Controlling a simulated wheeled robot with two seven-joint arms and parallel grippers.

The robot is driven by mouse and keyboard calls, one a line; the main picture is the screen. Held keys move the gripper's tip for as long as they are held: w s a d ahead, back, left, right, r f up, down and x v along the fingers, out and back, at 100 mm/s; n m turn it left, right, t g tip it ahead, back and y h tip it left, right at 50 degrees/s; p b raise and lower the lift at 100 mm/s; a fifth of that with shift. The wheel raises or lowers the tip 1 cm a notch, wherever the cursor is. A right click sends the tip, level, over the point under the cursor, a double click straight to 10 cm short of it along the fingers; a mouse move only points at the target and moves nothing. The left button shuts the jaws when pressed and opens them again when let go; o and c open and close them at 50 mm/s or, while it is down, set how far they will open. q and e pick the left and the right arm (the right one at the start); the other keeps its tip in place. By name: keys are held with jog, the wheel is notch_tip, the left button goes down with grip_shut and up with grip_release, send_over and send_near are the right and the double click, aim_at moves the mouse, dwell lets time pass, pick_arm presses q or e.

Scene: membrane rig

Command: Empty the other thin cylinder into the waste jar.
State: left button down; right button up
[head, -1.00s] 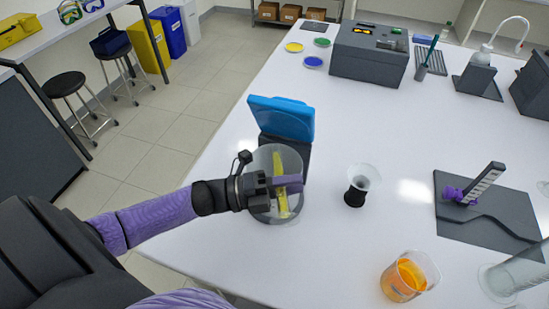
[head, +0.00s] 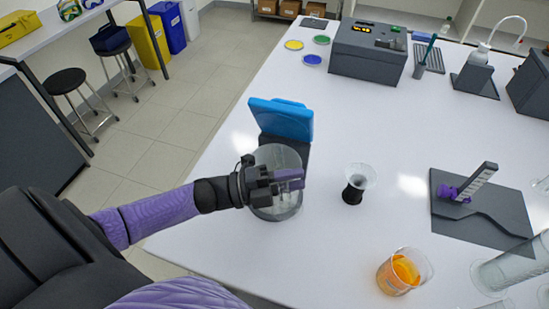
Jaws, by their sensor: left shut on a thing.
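No yellow shows in the cylinder or the jar, and the jar looks grey inside. My right gripper is out of view.
A funnel on a black base (head: 354,192) stands right of the jar. A beaker of orange liquid (head: 402,273) is near the front. A large clear cylinder (head: 508,268) and a grey mat with a scale (head: 490,220) are at right.

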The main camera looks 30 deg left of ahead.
pick_arm(q)
jog(key=w+a+r+n+y+p, duration=0.1)
jog(key=w+a+r+n+p, duration=0.1)
jog(key=r+n+p, duration=0.3)
jog(key=w+n, duration=0.1)
jog(key=n, duration=0.3)
jog(key=shift+w+a+t, duration=0.2)
jog(key=shift+a+t, duration=0.05)
jog(key=shift+t, duration=0.05)
dwell(0.8)
